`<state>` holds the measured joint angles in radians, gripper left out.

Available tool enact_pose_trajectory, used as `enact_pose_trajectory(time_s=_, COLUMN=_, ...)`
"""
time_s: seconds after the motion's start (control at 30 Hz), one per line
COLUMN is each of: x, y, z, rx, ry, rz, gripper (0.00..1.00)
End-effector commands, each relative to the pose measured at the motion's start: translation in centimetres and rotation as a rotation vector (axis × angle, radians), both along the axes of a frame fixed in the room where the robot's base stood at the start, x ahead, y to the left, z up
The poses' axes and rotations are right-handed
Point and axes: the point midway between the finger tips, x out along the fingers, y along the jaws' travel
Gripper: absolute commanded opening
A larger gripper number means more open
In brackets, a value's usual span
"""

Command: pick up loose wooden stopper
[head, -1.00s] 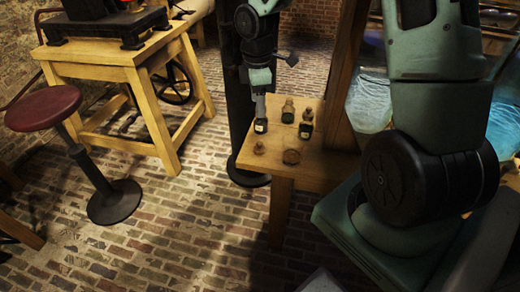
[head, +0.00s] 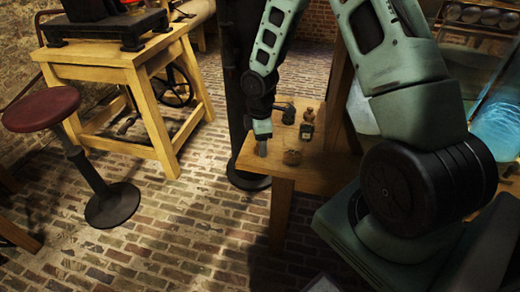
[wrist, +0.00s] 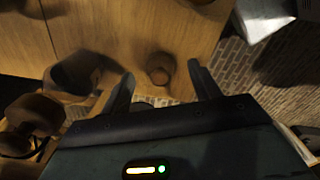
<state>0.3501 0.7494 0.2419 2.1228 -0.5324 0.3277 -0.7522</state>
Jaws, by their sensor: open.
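The loose wooden stopper (wrist: 160,68) is a small round brown piece standing on the wooden table top (wrist: 140,25). In the wrist view it lies between the two dark fingers of my gripper (wrist: 161,72), around the level of their tips, with a gap on each side. In the head view my gripper (head: 262,149) points down over the near left corner of the table and hides the stopper. The jaws are open and hold nothing.
A red stool (head: 42,107) stands far left.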

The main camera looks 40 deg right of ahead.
Motion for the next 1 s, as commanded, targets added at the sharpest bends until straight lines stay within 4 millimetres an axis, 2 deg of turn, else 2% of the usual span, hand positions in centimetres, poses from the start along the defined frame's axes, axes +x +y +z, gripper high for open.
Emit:
enact_pose_trajectory(time_s=0.1, x=0.0, y=0.1, z=-1.3, rx=0.000, ry=-0.001, rz=0.001, gripper=0.62)
enact_pose_trajectory(time_s=0.37, x=0.1, y=0.0, z=-1.5, rx=0.000, ry=-0.001, rz=0.000, gripper=0.62)
enact_pose_trajectory(time_s=0.53, x=0.0, y=0.0, z=-1.5, rx=0.000, ry=-0.001, rz=0.000, gripper=0.17)
enact_pose_trajectory(time_s=0.57, x=0.0, y=0.0, z=-1.5, rx=0.000, ry=-0.001, rz=0.000, gripper=0.14)
enact_pose_trajectory(time_s=0.87, x=0.1, y=0.0, z=-1.2, rx=0.000, ry=-0.002, rz=0.000, gripper=0.14)
enact_pose_trajectory(time_s=1.0, x=0.1, y=-0.1, z=0.3, rx=-0.001, ry=-0.003, rz=-0.002, gripper=0.14)
